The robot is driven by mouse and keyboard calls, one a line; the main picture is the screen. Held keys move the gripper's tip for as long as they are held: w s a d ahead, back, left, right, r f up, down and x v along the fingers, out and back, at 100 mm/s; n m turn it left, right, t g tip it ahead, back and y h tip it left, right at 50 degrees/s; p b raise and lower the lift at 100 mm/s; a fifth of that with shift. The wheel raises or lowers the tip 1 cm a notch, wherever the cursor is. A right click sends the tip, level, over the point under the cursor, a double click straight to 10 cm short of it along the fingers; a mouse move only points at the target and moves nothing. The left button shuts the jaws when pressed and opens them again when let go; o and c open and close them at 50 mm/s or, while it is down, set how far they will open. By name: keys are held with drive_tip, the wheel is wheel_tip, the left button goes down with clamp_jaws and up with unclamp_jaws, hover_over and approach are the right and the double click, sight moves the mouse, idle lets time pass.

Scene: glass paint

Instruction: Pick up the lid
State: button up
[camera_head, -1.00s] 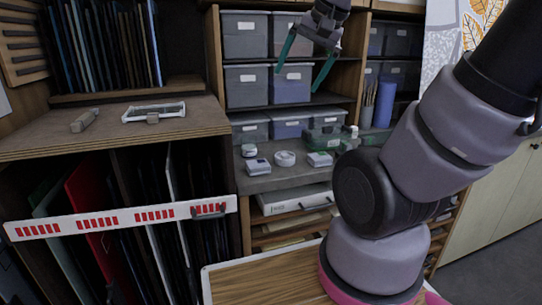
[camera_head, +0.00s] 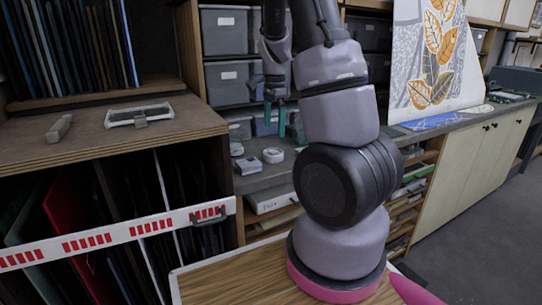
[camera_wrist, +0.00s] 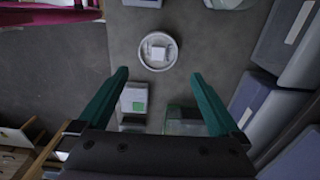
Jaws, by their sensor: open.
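The lid (camera_wrist: 158,51) looks like a round white disc with a raised rim and a squarish knob in the middle. It lies on the grey counter, and the head view shows it as a small pale round thing (camera_head: 273,155). My gripper (camera_wrist: 160,75) is open and empty, with its two green fingers pointing toward the lid. In the wrist view the lid sits just past the fingertips, centred between them. In the head view my gripper (camera_head: 275,115) hangs above the counter over the lid, apart from it.
A white box with a green label (camera_wrist: 134,98) and a greenish clear container (camera_wrist: 184,122) stand near the lid. Grey-blue bins (camera_wrist: 292,42) line one side. In the head view, another small box (camera_head: 249,165) stands left of the lid, and shelf bins (camera_head: 226,82) are behind.

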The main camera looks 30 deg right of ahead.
sight(273, 151)
drive_tip(key=f, duration=0.8)
drive_tip(key=shift+s+a+f, duration=0.2)
drive_tip(key=shift+a+f, duration=0.05)
drive_tip(key=shift+f, duration=0.15)
drive_tip(key=c, duration=1)
